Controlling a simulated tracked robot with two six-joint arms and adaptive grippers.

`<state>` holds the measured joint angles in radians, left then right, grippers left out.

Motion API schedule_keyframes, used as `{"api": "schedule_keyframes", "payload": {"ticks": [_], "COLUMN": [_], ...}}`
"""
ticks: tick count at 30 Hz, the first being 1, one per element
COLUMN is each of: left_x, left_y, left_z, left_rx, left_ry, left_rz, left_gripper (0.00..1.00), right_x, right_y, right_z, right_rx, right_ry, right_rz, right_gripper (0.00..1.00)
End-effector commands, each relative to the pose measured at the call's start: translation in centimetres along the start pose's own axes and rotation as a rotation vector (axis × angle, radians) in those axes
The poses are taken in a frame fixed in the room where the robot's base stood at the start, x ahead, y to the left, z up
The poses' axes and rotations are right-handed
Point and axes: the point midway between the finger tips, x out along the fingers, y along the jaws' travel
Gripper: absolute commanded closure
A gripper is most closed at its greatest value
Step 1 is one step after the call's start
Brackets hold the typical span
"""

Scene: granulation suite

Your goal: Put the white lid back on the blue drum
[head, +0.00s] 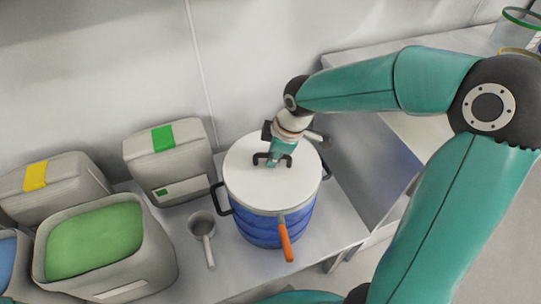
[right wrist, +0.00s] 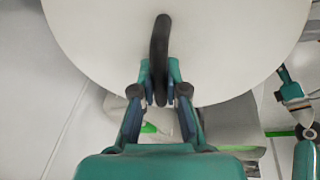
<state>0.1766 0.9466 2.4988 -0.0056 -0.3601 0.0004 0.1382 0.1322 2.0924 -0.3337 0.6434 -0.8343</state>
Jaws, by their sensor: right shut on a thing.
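The white lid (head: 250,180) is over the top of the blue drum (head: 262,230) in the head view, roughly level and covering its mouth. I cannot tell whether it touches the rim all round. My right gripper (head: 273,160) is above the lid, shut on its dark handle. In the right wrist view the lid (right wrist: 220,45) fills the top, and its black handle (right wrist: 159,45) runs between the fingers of my right gripper (right wrist: 158,90). My left gripper (right wrist: 284,84) shows small at the right edge there; its opening is unclear.
An orange lever (head: 286,240) hangs at the drum's front. A grey scoop (head: 203,235) lies left of the drum on the bench (head: 232,272). Further left stand a green-labelled container (head: 170,165), a yellow-labelled one (head: 80,180) and an open green-filled bin (head: 150,240).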

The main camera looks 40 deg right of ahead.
Motion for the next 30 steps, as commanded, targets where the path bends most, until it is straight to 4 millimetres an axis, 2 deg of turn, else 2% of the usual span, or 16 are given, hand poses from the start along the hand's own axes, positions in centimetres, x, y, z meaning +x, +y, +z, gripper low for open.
{"api": "schedule_keyframes", "payload": {"ticks": [1, 2, 6, 7, 16, 20, 23, 30], "left_x": [0.1, 0.1, 0.0, 0.0, 0.0, 0.0, 0.0, 0.0], "left_y": [0.0, 0.0, 0.0, 0.0, 0.0, 0.0, 0.0, 0.0], "left_z": [0.0, 0.0, 0.0, 0.0, 0.0, 0.0, 0.0, 0.0], "left_rx": [0.0, 0.0, 0.0, 0.0, 0.0, 0.0, 0.0, 0.0], "left_ry": [0.0, 0.0, 0.0, 0.0, 0.0, 0.0, 0.0, 0.0], "left_rz": [0.0, 0.0, 0.0, 0.0, 0.0, 0.0, 0.0, 0.0], "left_gripper": [0.62, 0.62, 0.62, 0.62, 0.62, 0.62, 0.62, 0.62], "right_x": [0.1, 0.1, 0.1, 0.1, 0.0, -0.8, -2.2, -6.9], "right_y": [0.0, 0.0, 0.0, 0.0, 0.0, 0.1, 0.1, 0.2], "right_z": [0.0, 0.0, 0.0, 0.0, 0.0, 0.0, -0.1, -0.1], "right_rx": [0.0, 0.0, 0.0, 0.0, 0.0, 0.001, 0.0, 0.0], "right_ry": [0.0, 0.0, 0.0, 0.0, 0.0, 0.001, 0.002, 0.004], "right_rz": [0.0, 0.001, 0.0, 0.0, 0.0, 0.003, 0.005, 0.007], "right_gripper": [1.0, 0.84, 0.61, 0.58, 0.58, 0.58, 0.58, 0.58]}}
